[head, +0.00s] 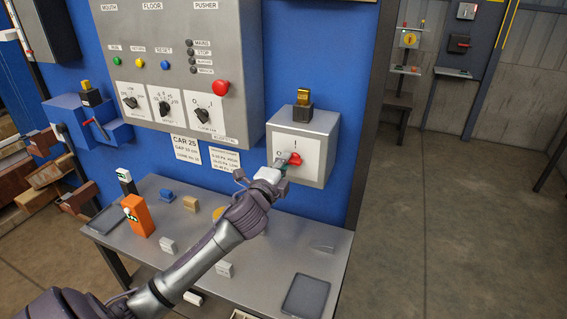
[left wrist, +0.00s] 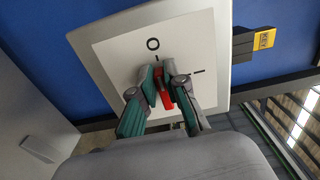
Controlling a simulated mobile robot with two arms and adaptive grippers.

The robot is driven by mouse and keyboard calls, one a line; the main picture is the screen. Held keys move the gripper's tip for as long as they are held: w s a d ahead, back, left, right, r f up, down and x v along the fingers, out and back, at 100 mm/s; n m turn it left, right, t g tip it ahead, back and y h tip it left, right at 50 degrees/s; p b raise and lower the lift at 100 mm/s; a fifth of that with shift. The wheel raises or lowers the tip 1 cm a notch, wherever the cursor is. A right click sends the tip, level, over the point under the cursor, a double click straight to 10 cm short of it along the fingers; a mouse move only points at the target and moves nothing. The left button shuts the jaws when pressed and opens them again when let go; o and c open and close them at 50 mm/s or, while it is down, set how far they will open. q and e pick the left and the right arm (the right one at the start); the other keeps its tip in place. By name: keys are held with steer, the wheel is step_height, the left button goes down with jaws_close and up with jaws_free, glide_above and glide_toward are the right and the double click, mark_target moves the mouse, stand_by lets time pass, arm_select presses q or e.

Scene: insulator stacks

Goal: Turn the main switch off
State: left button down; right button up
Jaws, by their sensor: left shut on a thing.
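The main switch is a red handle (head: 295,159) on the front of a grey box (head: 318,130) on the blue wall panel, with O and I marks on a white plate. My left gripper (head: 281,163) reaches the handle from the lower left. In the left wrist view, the red handle (left wrist: 165,98) sits between the two fingers of my left gripper (left wrist: 162,76), which are shut on it. The fingers hide part of the handle, so its exact angle is hard to tell. My right gripper is not in view.
A large control panel (head: 180,65) with knobs and a red button (head: 221,88) is left of the box. A black and yellow block (head: 303,98) stands on the box. Below, a grey table (head: 325,262) holds an orange device (head: 138,215), a tablet (head: 306,296) and several small blocks.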

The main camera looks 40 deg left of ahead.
arm_select(q)
steer(key=c, duration=1.3)
jaws_free()
steer(key=shift+r, duration=0.1)
steer(key=shift+o, duration=0.5)
steer(key=shift+w, duration=0.1)
steer(key=v, duration=1.2)
